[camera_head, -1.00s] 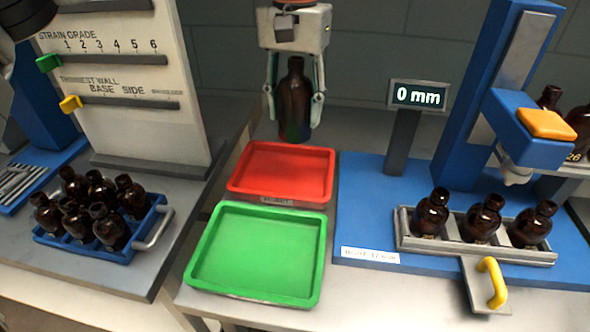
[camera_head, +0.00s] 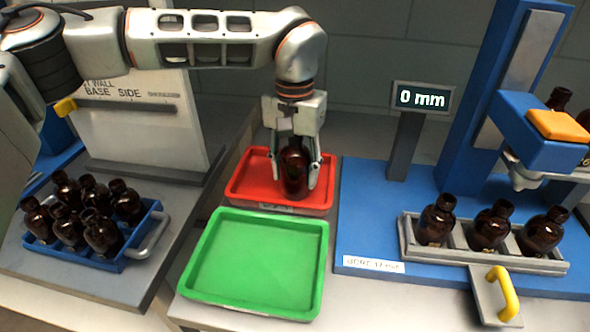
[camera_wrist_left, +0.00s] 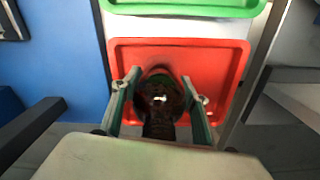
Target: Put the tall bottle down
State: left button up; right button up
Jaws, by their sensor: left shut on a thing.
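The tall bottle (camera_head: 294,172) is dark amber glass and upright between the fingers of my left gripper (camera_head: 293,180). The gripper comes from above and is shut on it. In the head view the bottle is over the red tray (camera_head: 249,186). In the left wrist view the bottle (camera_wrist_left: 158,95) shows from above between both fingers, with the red tray (camera_wrist_left: 225,62) around it. I cannot tell whether its base touches the tray floor. My right gripper is not in view.
An empty green tray (camera_head: 256,262) lies just in front of the red one. A blue crate (camera_head: 150,232) of several amber bottles stands left.

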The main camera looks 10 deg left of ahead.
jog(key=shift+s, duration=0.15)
pick_arm(q)
jog(key=o, duration=1.1)
jog(key=shift+o, duration=0.7)
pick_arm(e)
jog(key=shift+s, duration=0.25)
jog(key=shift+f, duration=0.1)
pick_arm(q)
notch_tip(320, 180, up, 11)
jog(key=shift+r+p, duration=0.15)
jog(key=shift+p, duration=0.6)
jog(key=shift+r, duration=0.45)
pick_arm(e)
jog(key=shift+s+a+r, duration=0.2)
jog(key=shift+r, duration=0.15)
